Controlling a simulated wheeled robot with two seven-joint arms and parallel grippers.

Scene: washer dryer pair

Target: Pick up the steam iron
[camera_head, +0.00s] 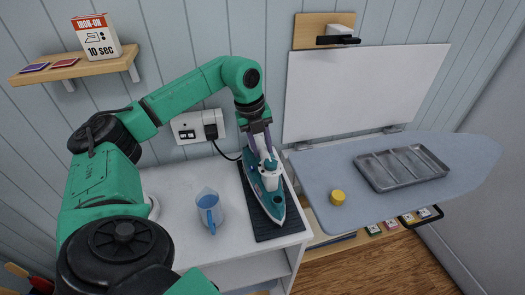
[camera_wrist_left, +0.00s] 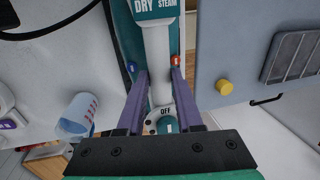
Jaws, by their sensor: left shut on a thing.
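The steam iron (camera_head: 266,191), teal and white, rests on a dark ribbed mat (camera_head: 288,228) on the white cabinet top. My left gripper (camera_head: 262,153) reaches down to the iron from above. In the left wrist view, the purple fingers (camera_wrist_left: 159,88) stand on both sides of the iron's white handle (camera_wrist_left: 159,62) and are shut on it. The iron appears to be still on the mat; any small gap beneath it cannot be told. My right gripper is not in view.
A measuring jug (camera_head: 209,208) stands left of the iron. The ironing board (camera_head: 325,165) lies close on the right, with a metal tray (camera_head: 400,168) and a yellow cylinder (camera_head: 337,197). A cord runs from the wall socket (camera_head: 198,127) towards the iron.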

